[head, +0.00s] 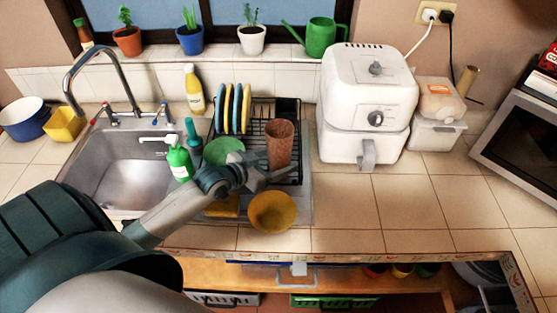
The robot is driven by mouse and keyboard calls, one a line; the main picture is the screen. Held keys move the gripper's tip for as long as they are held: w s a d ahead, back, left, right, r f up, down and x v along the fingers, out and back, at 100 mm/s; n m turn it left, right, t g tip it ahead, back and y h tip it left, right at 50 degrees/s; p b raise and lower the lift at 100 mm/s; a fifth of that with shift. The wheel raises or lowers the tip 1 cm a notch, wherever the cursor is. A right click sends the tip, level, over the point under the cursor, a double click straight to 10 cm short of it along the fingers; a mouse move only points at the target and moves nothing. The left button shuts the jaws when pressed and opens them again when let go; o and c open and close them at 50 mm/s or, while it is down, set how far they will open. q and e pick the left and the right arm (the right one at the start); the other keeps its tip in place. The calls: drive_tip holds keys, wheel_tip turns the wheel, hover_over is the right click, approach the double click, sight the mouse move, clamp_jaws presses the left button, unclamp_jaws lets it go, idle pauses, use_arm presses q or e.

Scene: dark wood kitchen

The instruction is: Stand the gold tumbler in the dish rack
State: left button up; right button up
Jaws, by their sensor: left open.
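A brown-gold patterned tumbler (279,146) stands upright at the right side of the black dish rack (297,165). My left gripper (277,178) is open in front of the tumbler, close to its base. Whether a finger touches the tumbler cannot be told. My gripper and forearm hide part of the rack's front. My right gripper is not in view.
Colored plates (233,108) and a green bowl (223,151) are in the rack. A yellow bowl (272,212) sits in front. A green soap bottle (178,158) stands left, by the sink (125,165). A white air fryer (368,103) stands right.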

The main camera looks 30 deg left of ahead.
use_arm(q)
drive_tip(key=b+v, duration=0.2)
drive_tip(key=v, duration=0.9)
drive_tip(key=shift+s+b, duration=0.2)
drive_tip(key=shift+b, duration=0.2)
idle(0.4)
